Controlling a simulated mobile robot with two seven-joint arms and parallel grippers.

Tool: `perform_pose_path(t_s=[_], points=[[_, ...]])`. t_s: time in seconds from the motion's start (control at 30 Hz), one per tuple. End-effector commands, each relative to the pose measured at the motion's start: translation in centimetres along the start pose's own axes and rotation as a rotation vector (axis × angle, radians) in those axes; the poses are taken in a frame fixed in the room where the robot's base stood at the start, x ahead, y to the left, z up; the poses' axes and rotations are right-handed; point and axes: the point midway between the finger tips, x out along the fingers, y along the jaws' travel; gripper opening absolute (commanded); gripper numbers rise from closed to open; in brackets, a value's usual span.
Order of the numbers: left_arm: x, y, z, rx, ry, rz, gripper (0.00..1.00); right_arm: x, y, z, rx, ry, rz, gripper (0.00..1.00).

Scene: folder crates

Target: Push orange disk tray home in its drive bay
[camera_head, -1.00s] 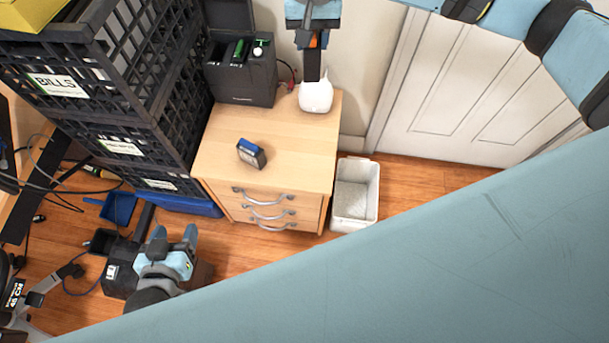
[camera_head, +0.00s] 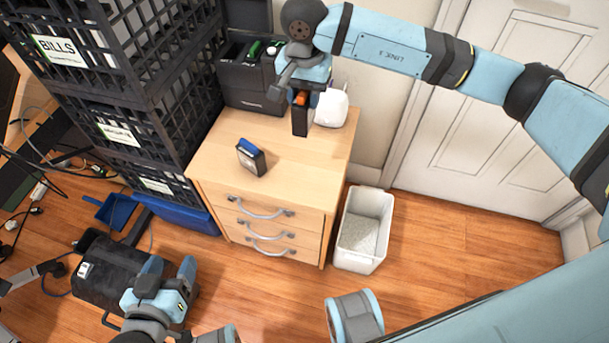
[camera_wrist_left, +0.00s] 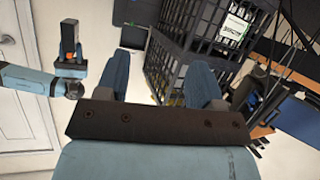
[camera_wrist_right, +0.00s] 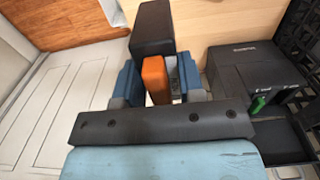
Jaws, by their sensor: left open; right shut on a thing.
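The orange disk tray (camera_head: 300,119) has a dark body and an orange front. My right gripper (camera_head: 302,97) is shut on its orange end and holds it above the cabinet top, in front of the white rounded object. In the right wrist view the orange end (camera_wrist_right: 156,79) sits between the fingers, and the dark body extends beyond. The black drive bay box (camera_head: 246,87) stands at the back of the cabinet, left of the held tray and apart from it. It also shows in the right wrist view (camera_wrist_right: 245,62). My left gripper (camera_head: 170,277) is open and empty, low at the front left.
A blue-topped disk tray (camera_head: 252,159) stands on the wooden cabinet (camera_head: 215,150). A white rounded object (camera_head: 331,106) is at the back. Stacked black crates (camera_head: 160,90) rise on the left. A white bin (camera_head: 349,262) stands on the floor, right of the cabinet.

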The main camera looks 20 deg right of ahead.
Motion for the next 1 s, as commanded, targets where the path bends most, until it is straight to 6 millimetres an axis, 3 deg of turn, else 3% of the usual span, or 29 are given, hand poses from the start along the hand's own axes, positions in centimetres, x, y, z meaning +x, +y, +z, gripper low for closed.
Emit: perform_pose_path(t_s=[0.17, 0.6, 0.83, 1.0], points=[[0.2, 0.2, -0.3, -0.002, 0.025, 0.008, 0.61, 2.0, 0.1, 0.0, 0.0, -0.001, 0.003, 0.01], [0.6, 1.9, -3.7, -0.027, 0.208, 0.068, 0.61, 13.3, 0.1, 0.1, 0.0, -0.003, 0.001, 0.01], [0.2, 2.6, -5.8, -0.034, 0.285, 0.092, 0.61, 15.7, 0.0, 0.0, -0.001, 0.0, 0.0, 0.01], [0.4, 2.8, -6.0, -0.035, 0.307, 0.102, 0.61, 17.4, 0.1, 0.0, 0.0, -0.001, 0.001, 0.01]])
